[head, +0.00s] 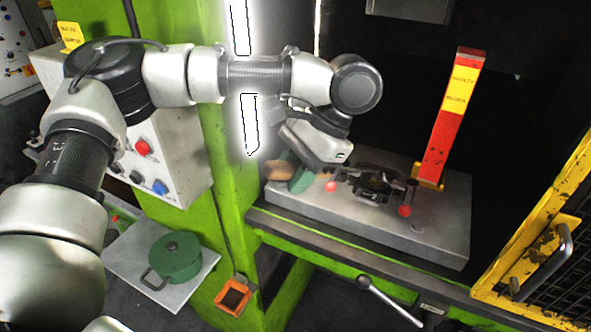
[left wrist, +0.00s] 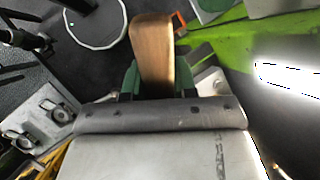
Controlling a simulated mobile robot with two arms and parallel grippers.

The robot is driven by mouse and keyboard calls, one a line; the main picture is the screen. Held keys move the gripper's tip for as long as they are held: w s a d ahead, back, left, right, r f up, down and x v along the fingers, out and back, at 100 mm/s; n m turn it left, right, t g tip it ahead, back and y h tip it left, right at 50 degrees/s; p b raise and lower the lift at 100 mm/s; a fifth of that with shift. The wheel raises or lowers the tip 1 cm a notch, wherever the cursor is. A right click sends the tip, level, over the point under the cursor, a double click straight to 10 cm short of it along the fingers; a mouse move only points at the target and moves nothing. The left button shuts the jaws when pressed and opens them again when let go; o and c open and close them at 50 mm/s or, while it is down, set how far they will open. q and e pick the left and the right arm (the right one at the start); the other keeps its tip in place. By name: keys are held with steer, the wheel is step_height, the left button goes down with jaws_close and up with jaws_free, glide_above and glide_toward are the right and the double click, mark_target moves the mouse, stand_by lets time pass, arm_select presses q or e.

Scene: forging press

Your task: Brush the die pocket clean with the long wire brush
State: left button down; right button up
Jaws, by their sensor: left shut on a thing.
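My left gripper (head: 303,178) reaches in over the press bed from the left. Its green fingers are shut on a wooden handle, which I take for the wire brush (head: 278,171). The handle also shows in the left wrist view (left wrist: 153,50), standing out between the green fingers (left wrist: 157,82). The brush's bristle end is hidden behind the gripper and its grey body. A dark die assembly (head: 374,187) sits on the grey bed plate just right of the gripper, with red balls beside it. I cannot make out its pocket or whether the brush touches it. My right gripper is not in view.
A red and yellow safety block (head: 452,120) stands upright behind the die on the grey plate (head: 445,236). A yellow guard (head: 545,235) is at the right. A long-handled lever (head: 388,300) juts out in front. A green pot (head: 175,257) sits on a tray at lower left.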

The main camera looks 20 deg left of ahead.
arm_select(q)
steer(key=shift+s, duration=0.5)
steer(key=shift+w, duration=0.2)
steer(key=shift+w, duration=0.55)
steer(key=shift+s, duration=0.2)
steer(key=shift+s, duration=0.55)
steer(key=shift+w, duration=0.8)
